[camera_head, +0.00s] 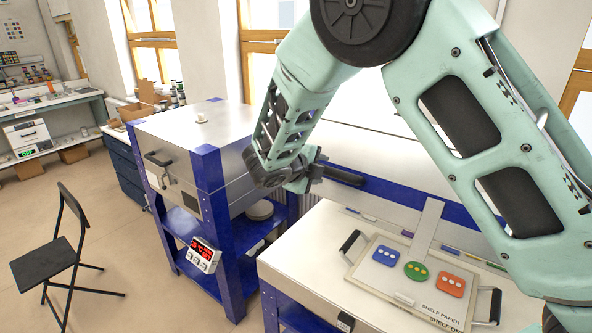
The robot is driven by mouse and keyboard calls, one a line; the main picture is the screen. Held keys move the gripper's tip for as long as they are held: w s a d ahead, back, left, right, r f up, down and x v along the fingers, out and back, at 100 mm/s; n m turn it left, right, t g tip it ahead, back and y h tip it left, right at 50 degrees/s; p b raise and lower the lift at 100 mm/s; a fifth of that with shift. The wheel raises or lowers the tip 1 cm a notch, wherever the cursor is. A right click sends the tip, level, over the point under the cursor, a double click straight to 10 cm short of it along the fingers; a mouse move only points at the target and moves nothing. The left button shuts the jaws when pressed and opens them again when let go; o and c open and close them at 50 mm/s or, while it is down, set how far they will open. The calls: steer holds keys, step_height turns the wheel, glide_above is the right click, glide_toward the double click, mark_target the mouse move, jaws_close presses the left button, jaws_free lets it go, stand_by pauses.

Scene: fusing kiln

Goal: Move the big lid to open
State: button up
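A broad pale panel with a blue edge band (398,193), which looks like the big lid, lies behind my arm in the head view. My arm covers much of it, and I cannot tell how far it is raised. A dark bar (343,176), which looks like its handle, runs along the left part of the blue band. My gripper (312,174) is at the left end of this bar, close to it or touching it. The fingers are small, dark and partly hidden, so their opening and any hold on the bar are unclear.
A metal kiln on a blue stand (235,240) with a red-lit controller (203,255) stands at left. A handled board (405,299) with blue, green and orange pieces lies on the near worktop (300,243). A black chair (45,262) stands on open floor at far left.

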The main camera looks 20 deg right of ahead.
steer(key=b+v, duration=0.3)
steer(key=v, duration=1.1)
steer(key=shift+b, duration=0.35)
steer(key=shift+s+a, duration=0.1)
steer(key=s+f+m+g+y+b, duration=0.2)
steer(key=s+f+m, duration=0.4)
steer(key=s+m, duration=0.4)
steer(key=s+a+f+m+g+y+b, duration=0.1)
steer(key=s+f+m+g+y+b, duration=0.2)
steer(key=s+m, duration=0.7)
steer(key=s+f+m+g+y+b, duration=0.2)
steer(key=s+f+m+y+b, duration=0.3)
steer(key=s+f+m, duration=0.5)
steer(key=m, duration=0.5)
steer(key=shift+s+a+f+m+y, duration=0.2)
steer(key=shift+s+a+m+y, duration=0.1)
steer(key=shift+s+y, duration=0.1)
steer(key=shift+o, duration=0.3)
steer(key=shift+w, duration=0.1)
